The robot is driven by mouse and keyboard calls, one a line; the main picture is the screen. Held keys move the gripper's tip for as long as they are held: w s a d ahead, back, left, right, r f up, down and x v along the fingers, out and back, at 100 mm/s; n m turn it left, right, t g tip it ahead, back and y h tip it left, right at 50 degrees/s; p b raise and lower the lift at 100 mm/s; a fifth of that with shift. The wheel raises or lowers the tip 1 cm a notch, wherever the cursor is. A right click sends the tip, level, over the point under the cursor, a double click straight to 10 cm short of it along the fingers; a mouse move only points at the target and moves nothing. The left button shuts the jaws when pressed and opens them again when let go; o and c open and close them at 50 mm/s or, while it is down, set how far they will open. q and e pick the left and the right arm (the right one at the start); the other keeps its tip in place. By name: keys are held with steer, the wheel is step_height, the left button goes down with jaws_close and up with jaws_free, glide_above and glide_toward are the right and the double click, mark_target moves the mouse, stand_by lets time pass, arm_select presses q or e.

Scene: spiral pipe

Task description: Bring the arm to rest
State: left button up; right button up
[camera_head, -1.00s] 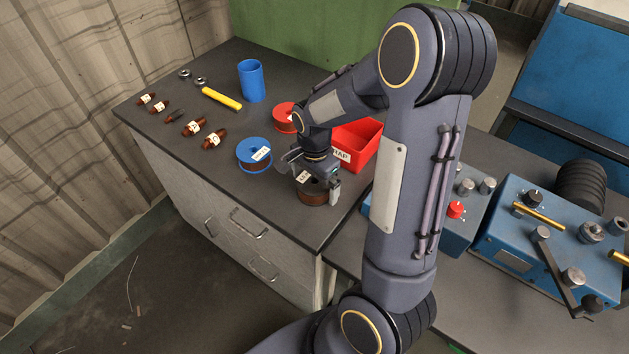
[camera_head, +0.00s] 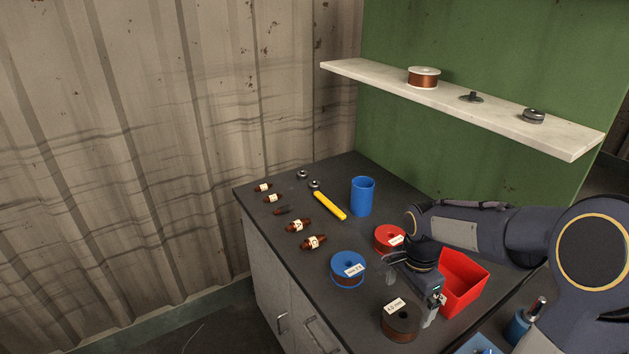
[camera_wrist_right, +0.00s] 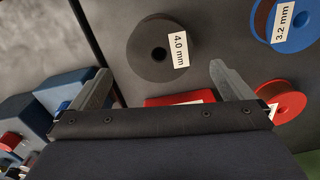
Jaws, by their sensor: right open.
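My right gripper (camera_head: 411,298) is open and empty. It hangs above and just behind the dark spool (camera_head: 401,324) labelled 4.0 mm, which lies flat near the front edge of the dark bench. In the right wrist view, the two fingers (camera_wrist_right: 160,70) are wide apart, and the whole 4.0 mm spool (camera_wrist_right: 150,60) shows beyond them with nothing gripped. My right arm reaches in from the right. My left gripper is out of view.
The blue spool (camera_head: 348,271), red spool (camera_head: 388,237) and red bin (camera_head: 464,281) stand close around the gripper. A white shelf (camera_head: 470,105) holds another spool (camera_head: 424,77).

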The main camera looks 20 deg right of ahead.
steer(key=s+a+r+n+t+y, duration=0.2)
steer(key=s+a+r+n, duration=0.1)
steer(key=s+a+n, duration=0.3)
steer(key=s+a+r+n+t+y, duration=0.1)
steer(key=s+a+r+n+t, duration=0.2)
steer(key=s+a+n, duration=0.3)
steer(key=shift+s+a+r+n+t+y, duration=0.15)
steer(key=shift+s+r+n+t+y, duration=0.2)
steer(key=shift+s+r+n, duration=0.9)
steer(key=shift+s+f, duration=0.45)
steer(key=shift+s, duration=0.15)
